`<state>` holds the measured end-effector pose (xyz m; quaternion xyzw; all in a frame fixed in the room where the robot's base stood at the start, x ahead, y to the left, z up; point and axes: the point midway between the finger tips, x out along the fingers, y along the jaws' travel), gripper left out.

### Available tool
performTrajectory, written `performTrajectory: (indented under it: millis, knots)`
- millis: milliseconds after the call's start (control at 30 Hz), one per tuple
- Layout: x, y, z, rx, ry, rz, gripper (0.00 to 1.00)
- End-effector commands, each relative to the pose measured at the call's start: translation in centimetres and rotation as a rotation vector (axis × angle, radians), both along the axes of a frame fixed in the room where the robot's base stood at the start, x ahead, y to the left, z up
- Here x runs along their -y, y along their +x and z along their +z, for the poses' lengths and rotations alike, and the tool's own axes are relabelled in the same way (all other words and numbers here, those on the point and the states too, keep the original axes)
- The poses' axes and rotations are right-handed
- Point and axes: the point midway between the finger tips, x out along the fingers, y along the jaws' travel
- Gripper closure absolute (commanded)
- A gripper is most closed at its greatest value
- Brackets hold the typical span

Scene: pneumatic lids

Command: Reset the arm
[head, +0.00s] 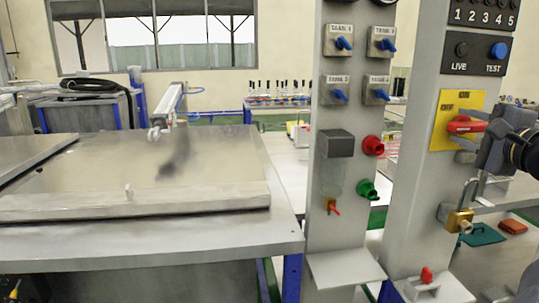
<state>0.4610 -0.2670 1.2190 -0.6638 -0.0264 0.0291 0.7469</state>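My gripper (470,148) is at the right edge of the head view, with its dark wrist coming in from the right. Its fingertips point left, close to the red rotary handle (465,124) on a yellow plate (445,108). I cannot tell whether the fingers touch the handle or the post. The finger gap does not show clearly, so open or shut cannot be told.
A grey panel post (420,190) stands beside my gripper, with a brass padlock (457,220) below it. A second post (319,220) carries blue valves, a red button (373,145) and a green button (367,190). A metal lid (90,160) lies on the left bench.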

Motion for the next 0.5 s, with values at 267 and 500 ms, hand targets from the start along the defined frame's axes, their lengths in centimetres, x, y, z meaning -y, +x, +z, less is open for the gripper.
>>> performTrajectory:
  millis: [267, 500]
  knots:
    - [0.12, -0.02, 0.64, -0.014, 0.158, -0.001, 0.60]
    - [0.16, -0.02, 0.47, -0.016, 0.207, -0.001, 0.60]
